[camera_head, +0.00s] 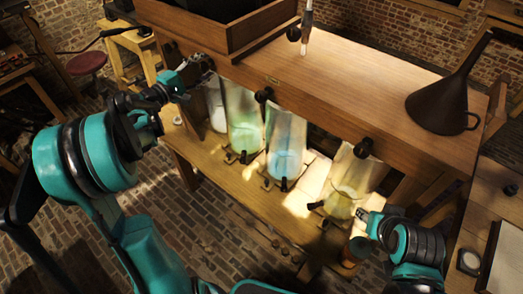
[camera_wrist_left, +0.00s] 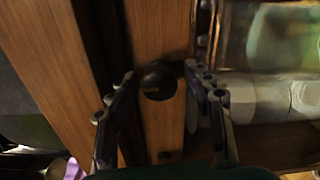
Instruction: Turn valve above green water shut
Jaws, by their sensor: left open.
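The green-water jar (camera_head: 245,132) stands on the lower shelf, under the wooden bench front. My left gripper (camera_head: 203,69) is at the bench front, up and left of this jar. In the left wrist view a round black knob (camera_wrist_left: 157,78) on a wooden board sits between the spread fingers of the open left gripper (camera_wrist_left: 163,86). It seems to be the valve above the green water; the gripper hides it in the head view. A jar with greenish contents (camera_wrist_left: 285,40) shows beside it. My right gripper (camera_head: 366,220) is near the yellow jar, its fingers too small to judge.
A pale jar (camera_head: 217,108), a blue-water jar (camera_head: 284,160) and a yellow-water jar (camera_head: 344,193) share the shelf. Other black knobs (camera_head: 264,95) and (camera_head: 363,148) stick out of the bench front. A dark funnel (camera_head: 440,103) stands on the bench top (camera_head: 365,85).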

